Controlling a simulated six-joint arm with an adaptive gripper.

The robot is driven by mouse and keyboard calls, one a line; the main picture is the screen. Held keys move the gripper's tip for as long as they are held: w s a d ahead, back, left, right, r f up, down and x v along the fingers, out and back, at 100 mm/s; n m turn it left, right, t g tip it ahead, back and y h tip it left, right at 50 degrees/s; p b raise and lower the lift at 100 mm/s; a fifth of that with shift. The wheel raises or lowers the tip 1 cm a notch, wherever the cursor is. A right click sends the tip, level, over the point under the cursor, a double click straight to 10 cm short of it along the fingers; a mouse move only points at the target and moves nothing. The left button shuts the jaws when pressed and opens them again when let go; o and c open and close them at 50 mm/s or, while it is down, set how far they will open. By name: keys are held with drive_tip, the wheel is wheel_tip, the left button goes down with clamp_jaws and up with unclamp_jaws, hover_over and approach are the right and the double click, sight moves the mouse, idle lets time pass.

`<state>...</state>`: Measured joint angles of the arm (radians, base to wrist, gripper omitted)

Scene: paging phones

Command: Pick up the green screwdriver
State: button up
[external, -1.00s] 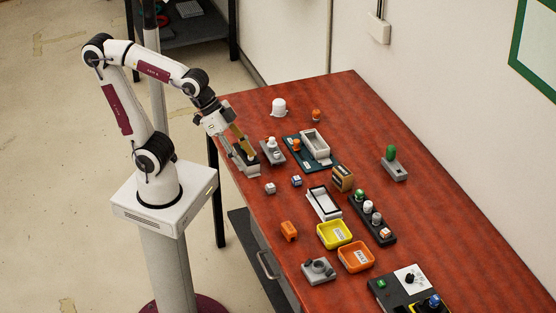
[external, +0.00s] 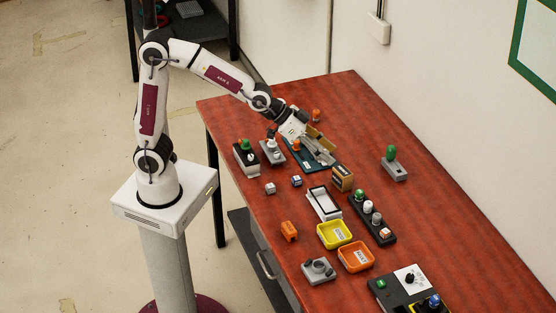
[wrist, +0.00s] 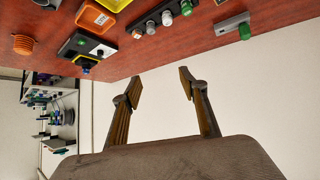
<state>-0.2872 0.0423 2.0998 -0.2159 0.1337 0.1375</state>
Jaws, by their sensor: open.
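No screwdriver can be told for certain by shape. A green upright handle-like piece (external: 391,153) stands in a grey block (external: 396,172) on the right of the table; the green piece also shows at the top right of the wrist view (wrist: 244,31). Another green-topped piece (external: 245,145) sits on a dark and light block at the table's left edge. My gripper (external: 324,150) is over the teal board, left of the grey block and apart from it. In the wrist view its two fingers (wrist: 160,82) are spread with nothing between them.
A yellow tray (external: 334,236) and an orange tray (external: 356,257) lie near the middle front. The table (external: 440,215) is clear right of the rack; a wall borders the far side.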

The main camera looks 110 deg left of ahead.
drive_tip(key=w+a+f+n+y, duration=0.1)
drive_tip(key=w+a+f, duration=0.2)
drive_tip(key=w+a, duration=0.3)
drive_tip(key=n+y, duration=0.4)
drive_tip(key=y, duration=0.2)
approach(388, 148)
drive_tip(key=x, duration=0.4)
drive_tip(key=shift+w+r, duration=0.2)
drive_tip(key=shift+x, duration=1.25)
drive_tip(key=shift+f, duration=0.1)
drive_tip(key=shift+s+x, duration=0.2)
drive_tip(key=shift+x, duration=2.5)
